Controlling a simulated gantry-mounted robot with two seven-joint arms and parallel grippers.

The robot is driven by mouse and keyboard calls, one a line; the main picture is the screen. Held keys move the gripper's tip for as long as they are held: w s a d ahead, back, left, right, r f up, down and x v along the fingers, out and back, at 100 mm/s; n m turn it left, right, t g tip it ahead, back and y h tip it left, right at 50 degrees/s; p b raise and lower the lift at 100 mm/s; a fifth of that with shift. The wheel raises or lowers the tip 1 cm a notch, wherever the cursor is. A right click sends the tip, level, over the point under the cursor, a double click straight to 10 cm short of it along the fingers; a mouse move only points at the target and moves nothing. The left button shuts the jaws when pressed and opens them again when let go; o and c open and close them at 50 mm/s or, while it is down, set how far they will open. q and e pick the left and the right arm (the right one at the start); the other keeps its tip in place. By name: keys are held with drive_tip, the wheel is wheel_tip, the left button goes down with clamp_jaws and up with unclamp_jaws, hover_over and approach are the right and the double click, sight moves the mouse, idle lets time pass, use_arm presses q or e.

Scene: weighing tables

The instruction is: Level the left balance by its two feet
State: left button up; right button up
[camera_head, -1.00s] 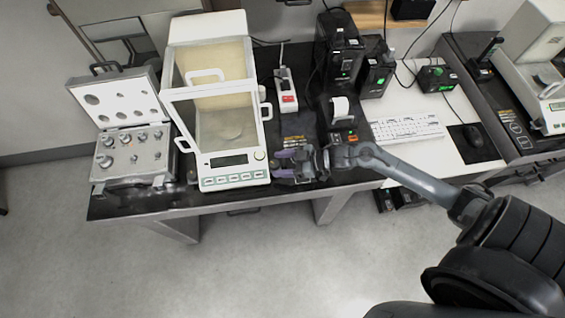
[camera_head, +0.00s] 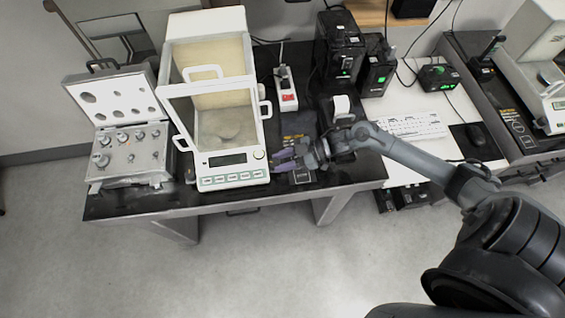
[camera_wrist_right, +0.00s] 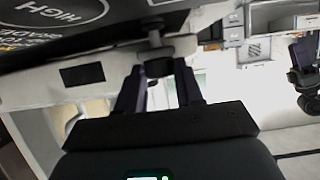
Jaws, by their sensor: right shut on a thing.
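The left balance (camera_head: 232,180) is a white instrument with a clear draft shield, a dark display and a row of front buttons. It stands near the front edge of the black table. My right gripper (camera_head: 281,162) is low beside its front right corner. In the right wrist view, the gripper (camera_wrist_right: 158,68) has its purple-grey fingers closed around a dark round foot (camera_wrist_right: 156,45) under a pale body. The other foot is not clear in the head view. My left gripper is not in view. I cannot read a level bubble.
An open case of weights (camera_head: 130,155) stands left of the balance. A power strip (camera_head: 286,88) and a small printer (camera_head: 341,108) are behind my right gripper.

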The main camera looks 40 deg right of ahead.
idle(0.3)
drive_tip(key=o, duration=0.9)
drive_tip(key=shift+o, duration=0.6)
drive_tip(key=shift+g, duration=0.3)
drive_tip(key=p+v, duration=0.1)
drive_tip(key=v, duration=1)
drive_tip(key=shift+p, duration=0.35)
drive_tip(key=shift+f, duration=0.1)
